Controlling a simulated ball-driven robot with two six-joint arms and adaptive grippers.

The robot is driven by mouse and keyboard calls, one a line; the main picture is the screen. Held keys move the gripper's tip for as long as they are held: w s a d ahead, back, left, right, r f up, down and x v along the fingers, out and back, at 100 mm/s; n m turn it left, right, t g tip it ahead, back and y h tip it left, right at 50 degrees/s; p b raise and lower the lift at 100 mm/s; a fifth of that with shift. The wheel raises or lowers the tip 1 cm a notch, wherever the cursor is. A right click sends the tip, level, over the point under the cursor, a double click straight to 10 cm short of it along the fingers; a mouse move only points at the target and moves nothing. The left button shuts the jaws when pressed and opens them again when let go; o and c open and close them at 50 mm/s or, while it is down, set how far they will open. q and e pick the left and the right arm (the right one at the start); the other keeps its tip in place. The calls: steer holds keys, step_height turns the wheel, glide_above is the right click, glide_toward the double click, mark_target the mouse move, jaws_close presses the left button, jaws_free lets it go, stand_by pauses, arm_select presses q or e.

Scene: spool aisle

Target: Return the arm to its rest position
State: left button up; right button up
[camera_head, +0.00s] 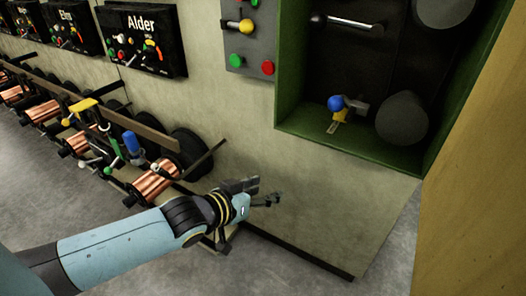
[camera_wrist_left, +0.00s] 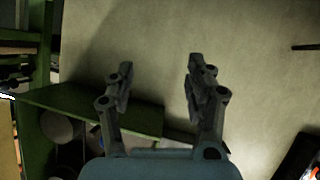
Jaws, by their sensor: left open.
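My left arm comes in from the lower left in the head view, light blue with a dark wrist. Its gripper (camera_head: 266,191) is in front of the pale wall panel below the green-framed cabinet, pointing right. In the left wrist view the two fingers of the left gripper (camera_wrist_left: 160,78) stand apart with nothing between them; the pale panel (camera_wrist_left: 155,30) is behind them. My right gripper is not in view.
A green-framed cabinet (camera_head: 350,158) holds a blue-knobbed yellow part (camera_head: 337,108) and grey cylinders. Copper spools (camera_head: 157,178) with levers line the wall at left. A black "Alder" panel (camera_head: 143,40) hangs above. A tan board (camera_head: 475,190) stands at right. Grey floor is open at lower left.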

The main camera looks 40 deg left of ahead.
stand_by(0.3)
arm_select(q)
steer(key=s+f+g, duration=0.3)
steer(key=s+f, duration=0.5)
steer(key=f, duration=0.3)
steer(key=s+f+g, duration=0.3)
steer(key=s+f, duration=0.4)
steer(key=f, duration=0.3)
steer(key=s+f+m+g, duration=0.1)
steer(key=s+f+g, duration=0.2)
steer(key=s, duration=0.9)
steer(key=s+d+f+m+g, duration=0.1)
steer(key=s+f+m+g, duration=0.1)
steer(key=s+f, duration=0.5)
steer(key=s+g, duration=0.1)
steer(key=s, duration=0.4)
steer(key=shift+s+f+y, duration=0.15)
steer(key=shift+s+y, duration=0.1)
steer(key=shift+y, duration=0.05)
steer(key=shift+w, duration=0.1)
